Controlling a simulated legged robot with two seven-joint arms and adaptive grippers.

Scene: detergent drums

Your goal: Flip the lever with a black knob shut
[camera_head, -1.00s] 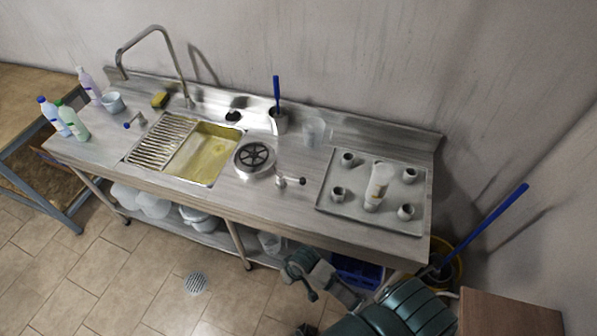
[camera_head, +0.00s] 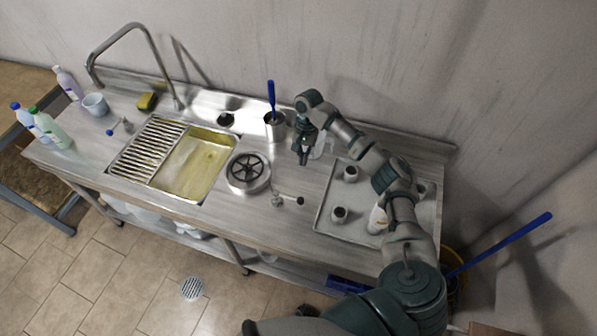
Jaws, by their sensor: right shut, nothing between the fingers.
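The lever with a black knob (camera_head: 299,201) is on a small metal valve (camera_head: 276,199) on the counter, right of the round black-spoked fitting. Its arm points right, and the knob is at its right end. My right gripper (camera_head: 303,160) is shut and empty. It hangs fingers down over the back of the counter, behind the black knob and apart from it. My left gripper is not in view.
A lever with a blue knob (camera_head: 110,132) stands left of the sink (camera_head: 205,170). The round fitting (camera_head: 248,172) is left of the valve. A cup with a blue-handled brush (camera_head: 275,126) stands behind. A tray (camera_head: 325,222) with cups and a white bottle (camera_head: 377,220) is at the right.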

